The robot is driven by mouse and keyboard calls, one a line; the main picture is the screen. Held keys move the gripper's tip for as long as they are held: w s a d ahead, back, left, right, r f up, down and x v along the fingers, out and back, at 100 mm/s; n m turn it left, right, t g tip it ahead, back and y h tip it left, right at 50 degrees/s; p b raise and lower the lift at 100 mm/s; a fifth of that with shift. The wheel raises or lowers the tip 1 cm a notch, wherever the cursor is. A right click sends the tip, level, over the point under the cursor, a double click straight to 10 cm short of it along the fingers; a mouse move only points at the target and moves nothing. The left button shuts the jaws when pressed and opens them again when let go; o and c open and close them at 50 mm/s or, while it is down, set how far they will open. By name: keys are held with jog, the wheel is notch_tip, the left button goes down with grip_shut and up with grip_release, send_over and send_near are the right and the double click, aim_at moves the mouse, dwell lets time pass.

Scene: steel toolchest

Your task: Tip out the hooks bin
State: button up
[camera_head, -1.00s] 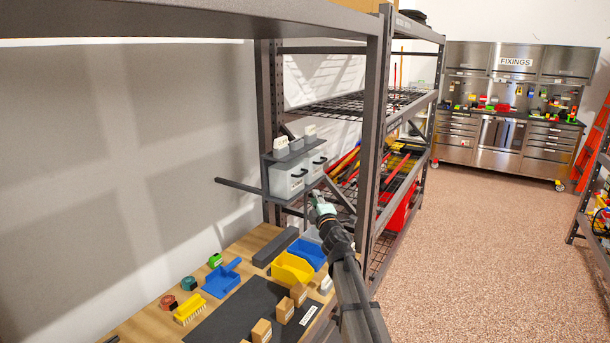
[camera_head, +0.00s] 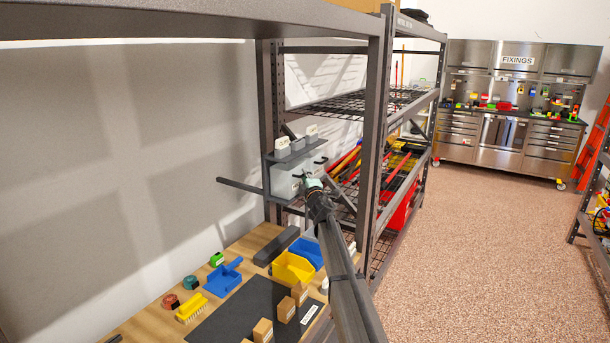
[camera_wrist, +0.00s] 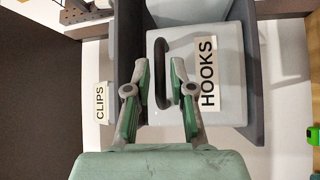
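The hooks bin is a pale box with a dark bar handle and a HOOKS label. It fills the middle of the wrist view (camera_wrist: 225,100), turned sideways, between dark grey holder walls. In the head view, pale bins (camera_head: 283,182) sit in the dark wall holder, and my gripper partly hides the right-hand one. My gripper (camera_wrist: 160,68) is open, one finger on each side of the dark handle (camera_wrist: 160,85). I see gaps between fingers and handle. My gripper (camera_head: 307,180) also shows at the bin front in the head view. The bin's contents are hidden.
A CLIPS label (camera_wrist: 100,102) shows beside the holder. Below, the wooden bench (camera_head: 140,320) carries a yellow bin (camera_head: 293,268), a blue bin, a blue dustpan (camera_head: 222,279), a yellow brush and several wooden blocks. A rack post (camera_head: 372,140) stands close right of my arm.

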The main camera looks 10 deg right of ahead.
jog(key=shift+w+a+r, duration=0.1)
jog(key=shift+w, duration=0.75)
grip_shut()
